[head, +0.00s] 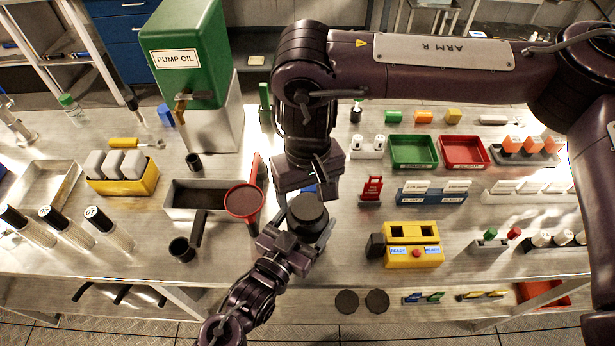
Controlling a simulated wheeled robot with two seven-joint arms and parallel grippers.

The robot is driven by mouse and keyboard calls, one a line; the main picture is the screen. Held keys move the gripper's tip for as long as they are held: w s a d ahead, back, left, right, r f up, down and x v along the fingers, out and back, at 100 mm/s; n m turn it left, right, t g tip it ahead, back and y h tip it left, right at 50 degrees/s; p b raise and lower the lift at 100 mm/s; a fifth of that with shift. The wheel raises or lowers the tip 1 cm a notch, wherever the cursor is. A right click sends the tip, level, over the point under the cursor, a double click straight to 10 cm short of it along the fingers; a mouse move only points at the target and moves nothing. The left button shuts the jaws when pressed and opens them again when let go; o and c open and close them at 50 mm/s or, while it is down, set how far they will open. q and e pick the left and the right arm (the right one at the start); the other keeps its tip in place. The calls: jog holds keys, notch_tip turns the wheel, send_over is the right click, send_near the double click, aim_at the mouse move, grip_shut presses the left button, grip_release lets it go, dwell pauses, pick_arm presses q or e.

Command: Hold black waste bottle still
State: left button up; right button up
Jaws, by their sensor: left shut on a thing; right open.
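The black waste bottle (307,213) stands near the front middle of the bench, with its round dark top showing. My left gripper (304,238) comes in from the front and is shut on the bottle, its fingers at the bottle's lower sides. My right gripper (311,186) is open and points down just behind the bottle. A small blue thing shows between the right gripper and the bottle, mostly hidden. I cannot tell whether the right fingers touch the bottle.
A red-rimmed round funnel or strainer (244,201) sits close left of the bottle, over a grey metal tray (180,196). A yellow device (413,257) stands to the right, with a red stand (371,190) behind it. The green PUMP OIL tank (185,55) stands back left.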

aim_at(307, 208)
jog(key=shift+f, duration=1.45)
jog(key=shift+c, duration=0.3)
